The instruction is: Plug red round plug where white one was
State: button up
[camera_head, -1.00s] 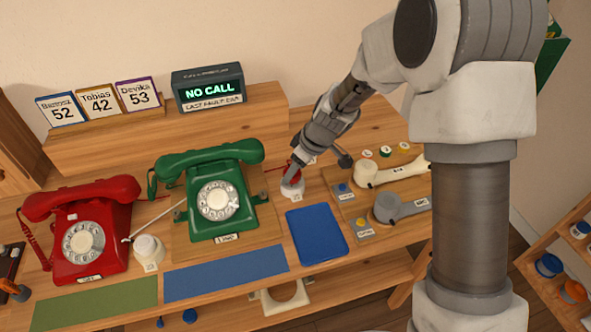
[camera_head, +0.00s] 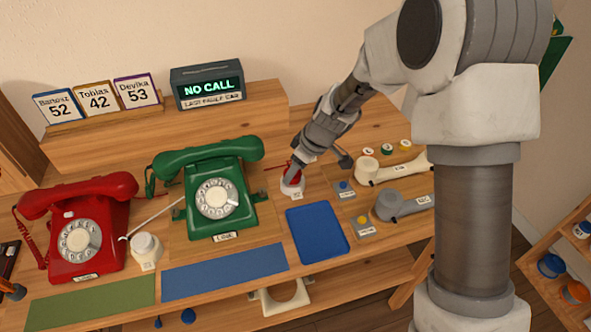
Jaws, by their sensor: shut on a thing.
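My gripper (camera_head: 297,163) points down to the right of the green phone (camera_head: 213,200), shut on a small red plug (camera_head: 295,169). The plug is mostly hidden by the fingers. It is right at the top of a white round labelled base (camera_head: 292,185); I cannot tell whether it is seated in it. A second white round labelled base (camera_head: 146,246) stands between the red phone (camera_head: 85,240) and the green phone. A white cord (camera_head: 155,217) runs from the green phone's left side to a small white end (camera_head: 123,238) beside the red phone.
A blue tray (camera_head: 317,232) lies in front of the gripper. White (camera_head: 392,168) and grey (camera_head: 392,205) handset-like pieces lie to the right. A "NO CALL" display (camera_head: 208,88) and number cards stand on the rear shelf. Flat green and blue mats line the front edge.

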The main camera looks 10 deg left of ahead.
jog(key=o, duration=1.3)
jog(key=shift+c, duration=0.2)
jog(key=p+v, duration=0.2)
jog(key=v, duration=1.5)
jog(key=shift+r, duration=0.2)
jog(key=s+d+r+m+t+h+p, duration=0.1)
jog(key=s+d+r+m+h+p, duration=0.1)
jog(key=s+d+r+m, duration=0.4)
jog(key=s+d+r+m+t+h+p, duration=0.2)
jog(key=s+d+r+m+p, duration=0.3)
jog(key=s+d+r, duration=0.4)
jog(key=s+d+m, duration=0.1)
jog(key=s, duration=0.5)
jog(key=shift+d+r+t, duration=0.3)
jog(key=shift+d+r, duration=0.05)
jog(key=shift+r, duration=0.05)
jog(key=shift+s+d+m, duration=0.15)
jog(key=shift+s+m, duration=0.15)
jog(key=shift+m, duration=0.1)
jog(key=shift+c, duration=0.3)
